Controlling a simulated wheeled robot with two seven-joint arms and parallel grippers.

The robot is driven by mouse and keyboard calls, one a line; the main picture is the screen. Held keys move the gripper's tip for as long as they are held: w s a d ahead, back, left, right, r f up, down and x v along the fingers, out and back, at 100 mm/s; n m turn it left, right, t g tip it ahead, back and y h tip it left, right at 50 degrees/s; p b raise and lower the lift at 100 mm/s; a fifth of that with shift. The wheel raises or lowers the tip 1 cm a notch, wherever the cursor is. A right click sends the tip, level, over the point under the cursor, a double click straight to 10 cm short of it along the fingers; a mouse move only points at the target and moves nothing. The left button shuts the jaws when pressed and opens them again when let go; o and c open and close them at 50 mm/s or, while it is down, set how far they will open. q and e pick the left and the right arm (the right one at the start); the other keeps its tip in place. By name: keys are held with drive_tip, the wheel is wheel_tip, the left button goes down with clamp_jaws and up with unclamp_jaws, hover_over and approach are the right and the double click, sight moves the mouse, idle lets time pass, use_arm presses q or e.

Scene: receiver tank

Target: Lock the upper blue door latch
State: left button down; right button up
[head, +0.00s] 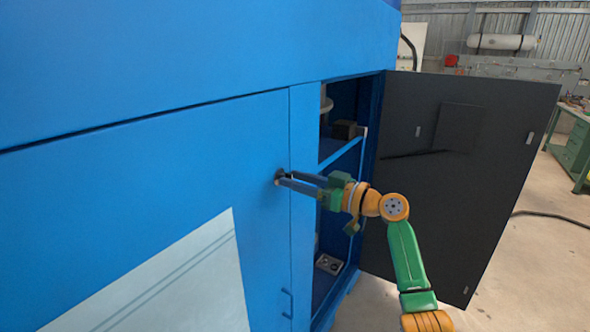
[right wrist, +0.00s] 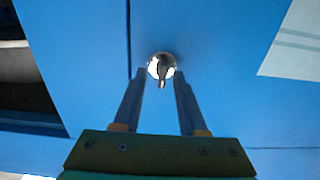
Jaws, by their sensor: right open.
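The upper latch (head: 279,176) is a small dark round fitting on the closed blue door (head: 200,150), near that door's right edge. In the right wrist view the latch (right wrist: 161,66) is a round metal disc with a dark tab in its middle. My right gripper (head: 282,177) is at the latch with its fingers pointing at the door. In the right wrist view its two open fingers (right wrist: 161,75) lie on either side of the latch, with a gap to the tab. Whether a fingertip touches the disc I cannot tell. My left gripper is not in view.
A dark door panel (head: 450,170) stands wide open on the right, beside the open cabinet bay (head: 340,150). A blue handle (head: 287,303) sits low on the blue door. A pale panel (head: 170,285) is on its front. A green workbench (head: 575,150) stands far right.

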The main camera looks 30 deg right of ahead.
drive_tip(key=shift+w+a, duration=0.1)
drive_tip(key=shift+a, duration=0.15)
clamp_jaws()
drive_tip(key=m+p, duration=0.1)
drive_tip(key=m, duration=0.7)
drive_tip(key=m+p, duration=0.2)
drive_tip(key=m, duration=0.7)
drive_tip(key=shift+d+f+m+p, duration=0.2)
drive_tip(key=shift+m+p, duration=0.1)
idle(0.4)
